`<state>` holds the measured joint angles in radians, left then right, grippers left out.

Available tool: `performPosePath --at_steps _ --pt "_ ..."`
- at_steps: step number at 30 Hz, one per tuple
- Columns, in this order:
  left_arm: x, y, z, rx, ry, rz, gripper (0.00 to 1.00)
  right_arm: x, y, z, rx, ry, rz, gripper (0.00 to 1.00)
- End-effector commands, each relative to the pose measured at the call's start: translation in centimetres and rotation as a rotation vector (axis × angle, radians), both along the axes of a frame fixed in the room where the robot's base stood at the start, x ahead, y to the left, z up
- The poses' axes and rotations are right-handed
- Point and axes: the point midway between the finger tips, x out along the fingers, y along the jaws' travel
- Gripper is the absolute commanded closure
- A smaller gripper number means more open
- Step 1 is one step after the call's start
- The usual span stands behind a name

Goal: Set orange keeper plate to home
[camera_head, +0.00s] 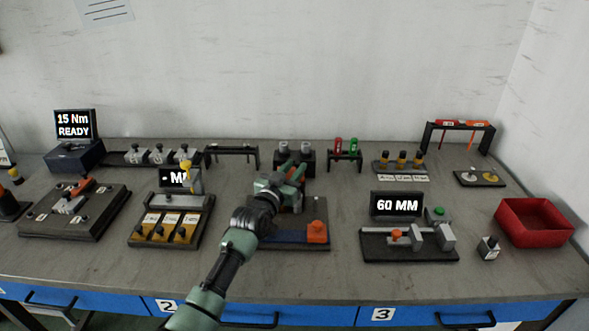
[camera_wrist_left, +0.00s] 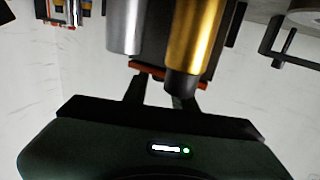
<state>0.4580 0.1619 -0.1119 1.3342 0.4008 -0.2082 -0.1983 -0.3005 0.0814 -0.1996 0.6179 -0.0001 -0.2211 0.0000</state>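My left gripper (camera_head: 290,178) is over the fixture at the middle of the bench, and my arm hides part of that fixture. In the left wrist view the two dark fingers (camera_wrist_left: 158,92) stand apart with a gap between them. An orange strip (camera_wrist_left: 148,69), possibly the keeper plate, lies across just beyond the fingertips. A silver cylinder (camera_wrist_left: 126,25) and a gold cylinder (camera_wrist_left: 193,45) are close above it. I cannot tell whether the fingers touch or hold the strip. An orange block (camera_head: 317,232) sits at the fixture's front right. My right gripper is not in view.
A 60 MM gauge station (camera_head: 410,247) stands right of the fixture. A red bin (camera_head: 535,222) is at the far right. A board with yellow slots (camera_head: 168,230) and a clamp board (camera_head: 75,210) are on the left. Small racks line the back.

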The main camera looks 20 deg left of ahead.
Motion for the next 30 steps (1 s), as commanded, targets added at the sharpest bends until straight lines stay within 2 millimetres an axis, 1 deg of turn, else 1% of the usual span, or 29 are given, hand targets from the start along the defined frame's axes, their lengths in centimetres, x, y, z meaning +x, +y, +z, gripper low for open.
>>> performPosePath --at_steps 1,3,8,9,12,18,30 --pt "0.2 0.0 -0.1 0.000 0.001 0.000 0.73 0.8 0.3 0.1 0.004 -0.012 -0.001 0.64" --pt "0.3 0.0 0.0 0.000 0.001 0.000 0.73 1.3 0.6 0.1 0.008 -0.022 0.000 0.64" --pt "0.3 -0.1 0.0 0.000 0.001 0.000 0.73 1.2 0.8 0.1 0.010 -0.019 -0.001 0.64" --pt "0.3 -0.1 0.0 0.000 0.001 0.000 0.76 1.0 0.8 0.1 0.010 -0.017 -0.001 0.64" --pt "0.3 -0.1 0.0 0.000 0.001 0.000 1.00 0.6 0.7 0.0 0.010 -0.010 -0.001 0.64" --pt "0.3 0.0 -0.1 0.000 0.001 0.000 1.00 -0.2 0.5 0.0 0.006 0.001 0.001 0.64" --pt "0.3 0.0 -0.1 0.000 0.002 0.000 1.00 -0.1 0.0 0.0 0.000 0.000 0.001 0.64"
